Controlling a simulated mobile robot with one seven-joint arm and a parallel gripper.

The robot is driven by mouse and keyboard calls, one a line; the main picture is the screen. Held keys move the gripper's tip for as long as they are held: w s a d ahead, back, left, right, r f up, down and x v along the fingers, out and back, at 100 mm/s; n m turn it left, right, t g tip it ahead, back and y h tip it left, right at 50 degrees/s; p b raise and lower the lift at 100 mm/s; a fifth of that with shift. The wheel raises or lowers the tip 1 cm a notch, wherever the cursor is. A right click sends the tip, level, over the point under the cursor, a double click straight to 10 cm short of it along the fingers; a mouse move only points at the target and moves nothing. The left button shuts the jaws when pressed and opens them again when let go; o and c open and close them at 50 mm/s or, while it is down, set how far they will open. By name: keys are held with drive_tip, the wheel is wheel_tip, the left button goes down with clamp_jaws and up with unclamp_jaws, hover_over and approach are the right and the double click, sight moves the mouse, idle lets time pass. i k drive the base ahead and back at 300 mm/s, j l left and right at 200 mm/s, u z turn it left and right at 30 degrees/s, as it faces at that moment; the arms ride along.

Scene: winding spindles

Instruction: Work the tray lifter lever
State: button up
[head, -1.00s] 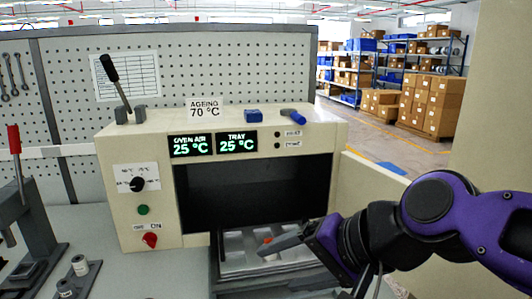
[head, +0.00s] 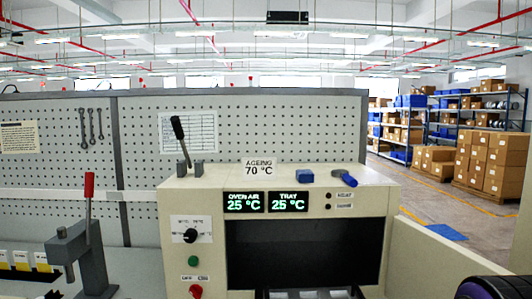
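A lever with a black grip (head: 179,129) stands on the top left of the cream oven (head: 378,180), in a grey bracket (head: 190,170). It leans slightly to the left at the top. Its pivot is hardly visible. A part of my purple arm shows at the bottom right edge of the head view, well away from the lever. My gripper is not in view. The tray (head: 305,294) inside the oven opening shows only as a thin strip at the bottom edge.
Oven displays (head: 266,202) read 25 °C for air and tray. A knob (head: 191,236), green button (head: 193,261) and red switch (head: 195,291) are on its front. A blue block (head: 304,176) and a blue-handled item (head: 344,177) lie on top. A red-handled press (head: 88,235) stands left.

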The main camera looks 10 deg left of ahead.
sight(175, 121)
drive_tip(key=u, duration=1.15)
drive_tip(key=j, duration=0.65)
drive_tip(key=i+j+z, duration=0.1)
drive_tip(key=j, duration=0.55)
drive_tip(key=l+z, duration=0.1)
drive_tip(key=l, duration=0.8)
drive_tip(key=j, duration=0.6)
